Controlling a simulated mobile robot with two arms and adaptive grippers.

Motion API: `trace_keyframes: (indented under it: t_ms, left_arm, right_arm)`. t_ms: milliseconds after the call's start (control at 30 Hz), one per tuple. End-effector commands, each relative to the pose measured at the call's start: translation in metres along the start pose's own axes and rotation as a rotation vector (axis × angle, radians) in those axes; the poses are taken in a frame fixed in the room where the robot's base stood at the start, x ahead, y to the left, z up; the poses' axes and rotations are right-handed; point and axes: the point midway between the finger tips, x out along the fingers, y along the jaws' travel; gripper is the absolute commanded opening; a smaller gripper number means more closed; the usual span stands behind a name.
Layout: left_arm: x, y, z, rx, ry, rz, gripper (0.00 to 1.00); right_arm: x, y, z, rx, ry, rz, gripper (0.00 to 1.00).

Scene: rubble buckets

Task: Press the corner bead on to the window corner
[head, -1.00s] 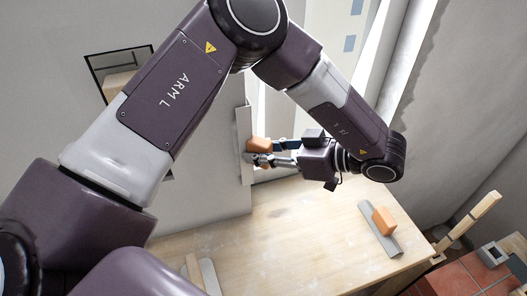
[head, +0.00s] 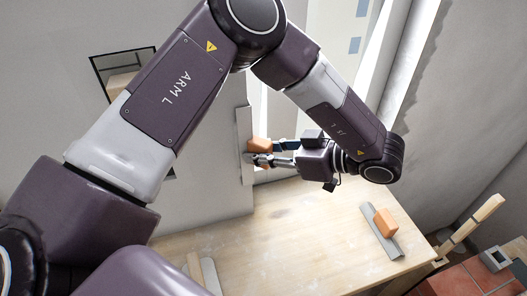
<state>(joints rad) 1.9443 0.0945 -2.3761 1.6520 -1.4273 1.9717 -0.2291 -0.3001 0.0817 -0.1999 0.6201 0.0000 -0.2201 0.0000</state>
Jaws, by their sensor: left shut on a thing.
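The corner bead (head: 243,150) is a pale grey upright strip with an orange block (head: 259,145) on it. It stands along the window corner (head: 250,95), at the edge of the grey wall. I cannot tell whether it touches the corner all along. My left gripper (head: 261,152) comes from the right and is shut on the orange block. Its fingers hide part of the block. My right gripper is not in view.
A wooden table (head: 300,225) lies below the window. On its right lies a grey strip (head: 380,228) with an orange block. Another grey piece (head: 208,272) lies at its front left. A framed opening (head: 110,72) is in the left wall. The table's middle is clear.

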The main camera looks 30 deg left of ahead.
Motion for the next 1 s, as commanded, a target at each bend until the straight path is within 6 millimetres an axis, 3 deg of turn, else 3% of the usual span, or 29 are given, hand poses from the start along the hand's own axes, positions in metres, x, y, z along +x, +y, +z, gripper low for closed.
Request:
trace_keyframes:
  t_ms: [333, 367, 500, 733, 1000]
  left_arm:
    - [0.0036, 0.0004, -0.0053, -0.006, 0.016, -0.007, 0.0]
    - [0.0036, 0.0004, -0.0053, -0.006, 0.016, -0.007, 0.23]
    - [0.0032, 0.0005, -0.0049, -0.006, 0.014, -0.006, 0.39]
    - [0.0019, 0.0002, -0.003, -0.004, 0.009, -0.004, 0.41]
    - [0.0012, 0.0001, -0.002, -0.002, 0.007, -0.002, 0.71]
  right_arm:
    - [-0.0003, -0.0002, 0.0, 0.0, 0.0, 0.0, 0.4]
    - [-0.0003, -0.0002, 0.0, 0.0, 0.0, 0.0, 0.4]
    - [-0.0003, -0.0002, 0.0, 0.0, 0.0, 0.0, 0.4]
    - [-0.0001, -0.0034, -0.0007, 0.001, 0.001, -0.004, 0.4]
    - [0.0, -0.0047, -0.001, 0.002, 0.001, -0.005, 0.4]
